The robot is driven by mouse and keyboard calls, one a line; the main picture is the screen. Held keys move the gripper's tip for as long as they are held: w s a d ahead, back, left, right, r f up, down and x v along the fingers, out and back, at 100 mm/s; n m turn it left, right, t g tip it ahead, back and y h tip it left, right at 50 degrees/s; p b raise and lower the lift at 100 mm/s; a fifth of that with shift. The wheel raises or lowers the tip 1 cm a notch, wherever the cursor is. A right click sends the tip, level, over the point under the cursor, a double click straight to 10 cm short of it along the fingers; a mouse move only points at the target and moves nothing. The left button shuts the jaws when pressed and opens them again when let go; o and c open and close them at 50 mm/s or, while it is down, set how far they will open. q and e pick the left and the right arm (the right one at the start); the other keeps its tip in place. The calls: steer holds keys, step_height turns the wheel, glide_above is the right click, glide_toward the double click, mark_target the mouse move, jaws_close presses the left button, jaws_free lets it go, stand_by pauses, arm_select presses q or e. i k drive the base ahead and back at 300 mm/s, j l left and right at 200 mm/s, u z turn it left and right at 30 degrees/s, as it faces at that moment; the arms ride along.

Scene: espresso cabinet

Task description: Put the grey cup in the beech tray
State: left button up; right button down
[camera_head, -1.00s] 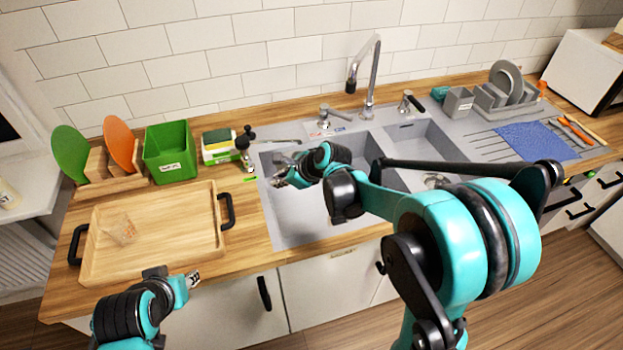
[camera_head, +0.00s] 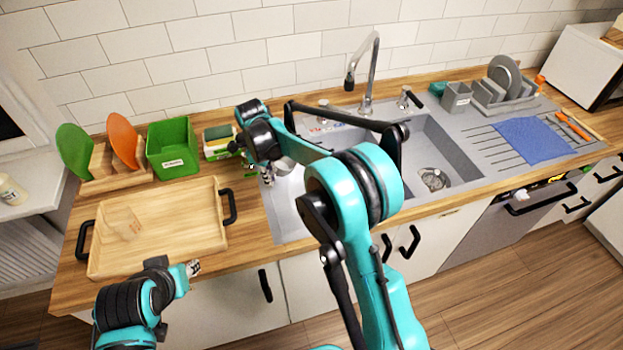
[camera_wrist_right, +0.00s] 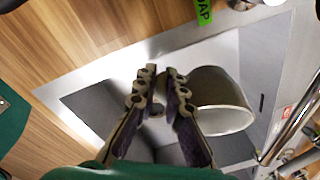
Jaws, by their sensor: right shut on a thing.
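The grey cup (camera_wrist_right: 222,88) shows in the right wrist view just right of my right gripper (camera_wrist_right: 161,82), above the sink. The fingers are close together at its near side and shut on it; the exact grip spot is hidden. In the head view my right gripper (camera_head: 266,175) is at the sink's left edge, with part of the cup (camera_head: 284,166) beside it, mostly hidden by my arm. The beech tray (camera_head: 180,245) lies on the left counter. My left gripper (camera_head: 192,268) is in front of the counter, near the tray's front right corner; its opening is unclear.
A clear glass (camera_head: 125,222) stands in the tray's left part. A green box (camera_head: 172,150), a plate rack (camera_head: 118,184) with green and orange boards, and a sponge holder (camera_head: 217,148) stand behind. The tap (camera_head: 368,75) rises behind the sink. The tray's right part is free.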

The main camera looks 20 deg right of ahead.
mark_target(161, 231)
steer(key=k, duration=1.5)
